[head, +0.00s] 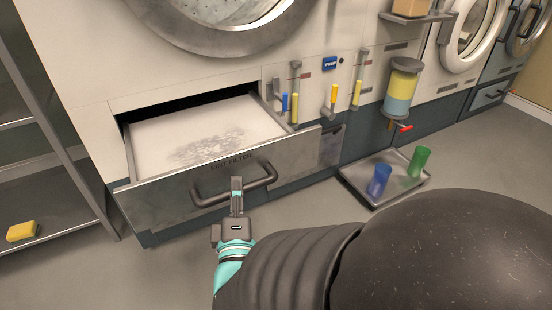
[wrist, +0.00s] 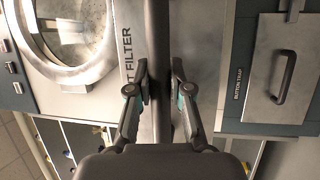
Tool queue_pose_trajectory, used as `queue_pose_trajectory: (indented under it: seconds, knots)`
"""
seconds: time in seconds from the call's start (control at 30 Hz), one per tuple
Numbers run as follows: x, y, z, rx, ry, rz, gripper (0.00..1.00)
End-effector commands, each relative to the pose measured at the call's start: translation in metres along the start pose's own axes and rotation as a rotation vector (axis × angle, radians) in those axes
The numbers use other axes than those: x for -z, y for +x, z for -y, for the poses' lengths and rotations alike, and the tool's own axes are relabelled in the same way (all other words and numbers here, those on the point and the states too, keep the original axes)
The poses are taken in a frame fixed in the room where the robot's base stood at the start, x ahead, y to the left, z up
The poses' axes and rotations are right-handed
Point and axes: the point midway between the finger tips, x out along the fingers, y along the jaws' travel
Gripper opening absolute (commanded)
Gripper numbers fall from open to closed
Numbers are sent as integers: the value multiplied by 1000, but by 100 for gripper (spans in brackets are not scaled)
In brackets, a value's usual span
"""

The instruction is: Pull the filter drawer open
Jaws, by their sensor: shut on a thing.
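The filter drawer (head: 160,195) below the large round door stands pulled out of the machine in the head view. Its metal front reads LINT FILTER, and a pale filter screen (head: 165,130) with grey lint shows inside. My gripper (head: 237,184) is at the dark bar handle (head: 207,198) on the drawer front. In the wrist view the two fingers (wrist: 160,90) close on the handle bar (wrist: 158,30) from both sides. Part of the handle is hidden behind my fingers.
A grey tray (head: 358,190) with a blue cup (head: 379,181) and a green cup (head: 418,162) lies on the floor to the right, below a dispenser (head: 402,87). A shelf with a yellow sponge (head: 21,231) stands at left. A button trap panel (wrist: 262,75) shows in the wrist view.

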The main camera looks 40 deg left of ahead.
Motion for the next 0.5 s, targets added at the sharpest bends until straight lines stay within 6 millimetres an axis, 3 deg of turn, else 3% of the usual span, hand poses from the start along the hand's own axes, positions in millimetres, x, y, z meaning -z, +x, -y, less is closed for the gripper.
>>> queue_pose_trajectory:
  seconds: [0.37, 0.4, 0.5]
  knots:
    - [5, -4, 1, 3, 0, -15, 0]
    - [5, -4, 1, 4, 0, -15, 24]
    - [3, -3, 1, 3, 0, -11, 45]
